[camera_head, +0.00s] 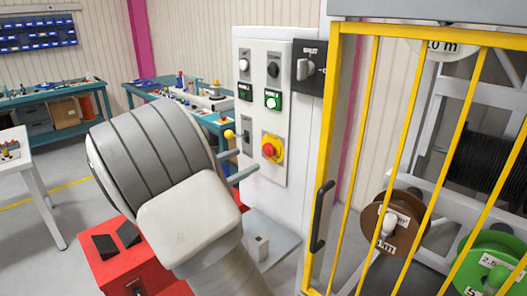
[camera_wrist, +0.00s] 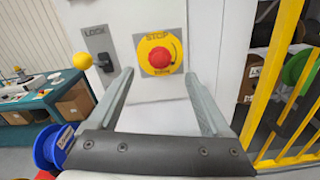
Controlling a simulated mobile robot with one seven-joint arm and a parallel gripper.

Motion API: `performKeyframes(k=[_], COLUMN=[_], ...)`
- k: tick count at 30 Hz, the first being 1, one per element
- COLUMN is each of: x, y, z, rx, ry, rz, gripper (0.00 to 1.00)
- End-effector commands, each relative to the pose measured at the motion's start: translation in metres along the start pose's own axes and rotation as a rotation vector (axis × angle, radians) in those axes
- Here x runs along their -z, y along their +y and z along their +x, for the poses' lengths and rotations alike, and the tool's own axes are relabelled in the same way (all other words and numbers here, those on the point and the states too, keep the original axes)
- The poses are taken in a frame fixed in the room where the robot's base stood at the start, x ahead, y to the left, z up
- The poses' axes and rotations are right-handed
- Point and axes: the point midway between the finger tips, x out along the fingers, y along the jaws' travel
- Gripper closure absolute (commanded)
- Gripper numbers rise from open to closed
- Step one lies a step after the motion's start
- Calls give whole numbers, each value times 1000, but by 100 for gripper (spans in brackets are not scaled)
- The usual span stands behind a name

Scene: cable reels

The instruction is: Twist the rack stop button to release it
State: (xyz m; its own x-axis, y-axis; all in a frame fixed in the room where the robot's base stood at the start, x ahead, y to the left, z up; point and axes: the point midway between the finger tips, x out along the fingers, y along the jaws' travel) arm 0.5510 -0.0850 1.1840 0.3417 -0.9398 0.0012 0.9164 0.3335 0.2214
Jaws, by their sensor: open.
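The rack stop button (camera_head: 269,149) is a red mushroom knob on a yellow surround, low on the white control panel (camera_head: 252,62). In the wrist view the stop button (camera_wrist: 160,58) sits on its yellow plate marked STOP, between and beyond my fingers. My gripper (camera_wrist: 162,84) is open and empty, its two grey fingers pointing at the panel with the button apart from them. In the head view my gripper (camera_head: 238,158) shows only partly, left of the button, the rest hidden behind my arm.
A lever with a yellow ball (camera_wrist: 82,61) stands left of the button by the LOCK plate (camera_wrist: 98,56). A yellow barred gate (camera_head: 378,150) with a black handle (camera_head: 320,215) is on the right, reels behind it. A red cabinet (camera_head: 115,265) is below my arm.

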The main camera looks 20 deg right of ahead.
Motion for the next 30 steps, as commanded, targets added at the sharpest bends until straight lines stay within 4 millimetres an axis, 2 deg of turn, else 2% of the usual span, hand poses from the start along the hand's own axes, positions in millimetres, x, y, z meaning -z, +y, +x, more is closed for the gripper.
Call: performKeyframes(k=[1,6,12,18,25,26,30], x=[0,0,0,0,0,0,0], y=[-1,-1,0,0,0,0,0], z=[12,47,75,85,86,86,86], rx=[5,3,2,1,1,1,1], ry=[-1,-1,0,1,1,1,1], rz=[0,0,0,0,1,1,1], gripper=[18,18,18,18,18,21,46])
